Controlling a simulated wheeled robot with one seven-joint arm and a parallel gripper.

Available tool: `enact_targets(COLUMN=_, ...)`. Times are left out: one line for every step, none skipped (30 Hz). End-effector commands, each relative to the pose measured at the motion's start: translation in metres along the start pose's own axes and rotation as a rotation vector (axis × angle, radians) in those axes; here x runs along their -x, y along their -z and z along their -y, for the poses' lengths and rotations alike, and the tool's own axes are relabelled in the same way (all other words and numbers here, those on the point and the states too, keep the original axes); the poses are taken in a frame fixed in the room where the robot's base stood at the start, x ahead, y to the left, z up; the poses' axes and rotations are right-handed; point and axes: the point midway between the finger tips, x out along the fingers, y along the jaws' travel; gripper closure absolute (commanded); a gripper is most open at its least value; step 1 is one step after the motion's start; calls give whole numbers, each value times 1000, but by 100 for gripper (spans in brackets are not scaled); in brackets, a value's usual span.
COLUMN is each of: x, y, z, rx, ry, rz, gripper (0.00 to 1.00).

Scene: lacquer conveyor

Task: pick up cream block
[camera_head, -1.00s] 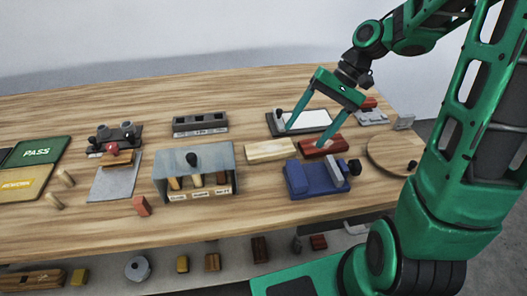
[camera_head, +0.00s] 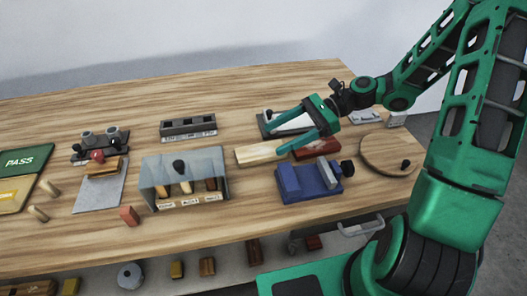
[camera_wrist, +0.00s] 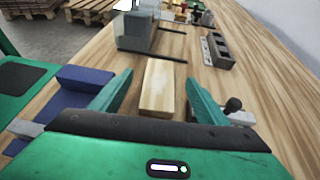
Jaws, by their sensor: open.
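The cream block (camera_head: 258,154) is a pale rectangular bar lying flat on the wooden table, between the clear-walled box and the blue vise. In the wrist view the cream block (camera_wrist: 158,88) lies lengthwise ahead, between the lines of my two fingers. My gripper (camera_head: 280,136) is open and low over the table at the block's right end. In the wrist view my gripper (camera_wrist: 158,98) shows green fingers on either side of the block's near part. Whether the fingers touch it I cannot tell.
The blue vise (camera_head: 308,181) stands close in front, with a red block (camera_head: 318,148) behind it. A clear-walled box (camera_head: 183,176) stands left of the block. A grey slotted holder (camera_head: 188,127) is behind. Bare wood (camera_head: 235,215) lies in front.

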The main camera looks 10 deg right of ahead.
Motion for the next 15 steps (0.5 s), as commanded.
enact_targets(x=-9, y=-1, z=-1, rx=0, ry=-4, rz=1, gripper=31)
enact_targets(x=-14, y=-1, z=-1, rx=2, ry=-5, rz=0, gripper=31)
enact_targets(x=-20, y=-1, z=-1, rx=3, ry=-5, rz=0, gripper=31)
enact_targets(x=-24, y=-1, z=-1, rx=3, ry=-5, rz=0, gripper=31)
enact_targets(x=-29, y=0, z=-1, rx=3, ry=-6, rz=-1, gripper=31)
enact_targets(x=-33, y=0, z=-1, rx=2, ry=-5, rz=-1, gripper=31)
enact_targets(x=-36, y=0, z=-1, rx=2, ry=-4, rz=-1, gripper=31)
enact_targets(x=-39, y=0, z=-1, rx=3, ry=-5, rz=-1, gripper=31)
enact_targets(x=-42, y=0, z=-1, rx=3, ry=-5, rz=-2, gripper=31)
enact_targets(x=-44, y=0, z=-1, rx=4, ry=-5, rz=-2, gripper=31)
enact_targets(x=-45, y=0, z=0, rx=4, ry=-4, rz=-2, gripper=31)
enact_targets(x=-47, y=0, z=0, rx=4, ry=-4, rz=-2, gripper=31)
enact_targets(x=-49, y=0, z=0, rx=4, ry=-5, rz=-3, gripper=31)
enact_targets(x=-52, y=1, z=0, rx=4, ry=-6, rz=-3, gripper=31)
enact_targets(x=-56, y=1, z=0, rx=5, ry=-7, rz=-3, gripper=31)
